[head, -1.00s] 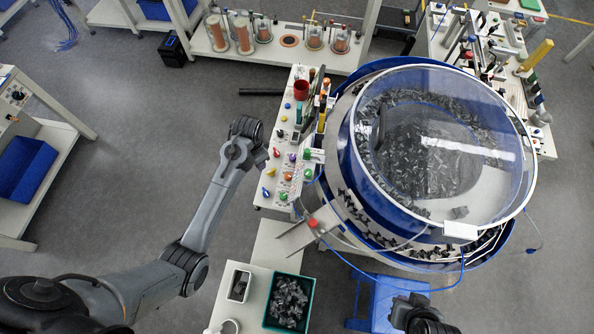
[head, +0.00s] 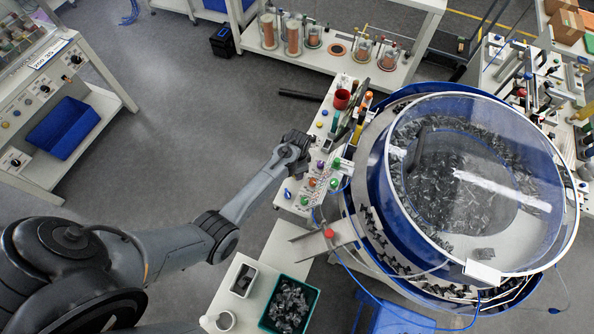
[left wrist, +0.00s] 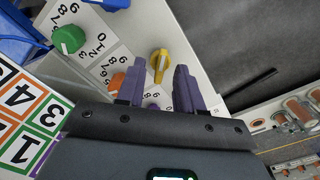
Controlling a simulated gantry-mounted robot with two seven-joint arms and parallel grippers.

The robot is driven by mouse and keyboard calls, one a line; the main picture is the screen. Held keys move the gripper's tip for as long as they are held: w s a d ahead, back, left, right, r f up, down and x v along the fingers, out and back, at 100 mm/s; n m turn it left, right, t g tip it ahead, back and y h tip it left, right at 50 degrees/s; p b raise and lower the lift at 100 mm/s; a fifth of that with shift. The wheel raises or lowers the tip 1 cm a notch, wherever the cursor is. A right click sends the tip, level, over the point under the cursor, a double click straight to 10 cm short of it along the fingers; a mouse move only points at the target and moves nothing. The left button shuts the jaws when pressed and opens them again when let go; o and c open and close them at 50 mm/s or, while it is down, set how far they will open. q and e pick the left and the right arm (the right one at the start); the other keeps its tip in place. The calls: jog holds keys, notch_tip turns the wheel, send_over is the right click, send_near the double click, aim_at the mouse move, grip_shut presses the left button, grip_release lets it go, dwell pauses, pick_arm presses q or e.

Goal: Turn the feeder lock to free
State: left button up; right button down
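The white control panel (head: 294,206) carries several coloured knobs; I cannot read which one is the feeder lock. My left gripper (head: 301,152) is over the panel's left edge and covers part of it. In the left wrist view its two purple-grey fingers (left wrist: 159,76) are apart with nothing held. A yellow lever knob (left wrist: 158,62) shows between and beyond the fingertips. An orange knob (left wrist: 117,80) is beside the left finger, partly hidden, and a green knob (left wrist: 68,38) is farther left. A purple knob (left wrist: 152,105) is partly hidden between the fingers. My right gripper is out of view.
The large bowl feeder (head: 381,195) with a clear lid stands right of the panel. A red cup (head: 342,98) stands on the panel's far part. A teal bin (head: 316,293) of dark parts is in front. Open floor lies left of the panel.

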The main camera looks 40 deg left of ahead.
pick_arm(q)
jog(key=shift+f, duration=0.35)
grip_shut()
